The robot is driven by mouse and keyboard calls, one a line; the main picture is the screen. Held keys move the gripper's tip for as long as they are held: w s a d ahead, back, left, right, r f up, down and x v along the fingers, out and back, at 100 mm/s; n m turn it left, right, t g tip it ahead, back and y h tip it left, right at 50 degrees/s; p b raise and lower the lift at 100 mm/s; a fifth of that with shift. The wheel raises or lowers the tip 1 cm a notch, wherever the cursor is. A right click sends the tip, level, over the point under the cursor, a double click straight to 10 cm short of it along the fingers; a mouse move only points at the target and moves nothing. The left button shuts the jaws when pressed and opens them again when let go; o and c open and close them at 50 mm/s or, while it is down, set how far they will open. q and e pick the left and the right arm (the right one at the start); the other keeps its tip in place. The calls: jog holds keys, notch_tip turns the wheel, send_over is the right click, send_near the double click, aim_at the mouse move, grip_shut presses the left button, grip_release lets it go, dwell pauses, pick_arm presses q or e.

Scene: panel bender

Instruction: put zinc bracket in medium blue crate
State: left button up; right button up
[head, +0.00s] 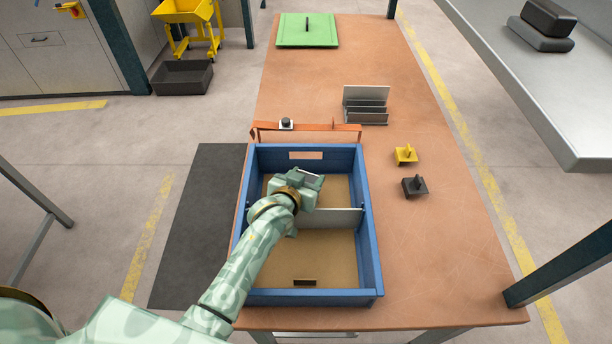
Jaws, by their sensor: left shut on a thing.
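The medium blue crate (371,240) stands on the table's near part. A pale divider (340,217) splits it into a far and a near compartment. My left gripper (312,183) is over or inside the far compartment. It is shut on a small light grey piece, seemingly the zinc bracket (311,177), mostly hidden by the gripper. I cannot tell whether the piece touches the crate floor. My right gripper is not in view.
A small dark piece (304,282) is in the near compartment. An orange bar (330,127) lies behind the crate. A grey rack (366,108), a yellow piece (405,155) and a dark piece (414,186) stand on the brown table (440,255). A green panel (307,32) lies far back.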

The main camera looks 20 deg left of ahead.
pick_arm(q)
jog(key=o, duration=1)
jog(key=shift+r, duration=0.3)
jog(key=p+v, duration=0.3)
jog(key=v, duration=0.9)
jog(key=shift+r, duration=0.25)
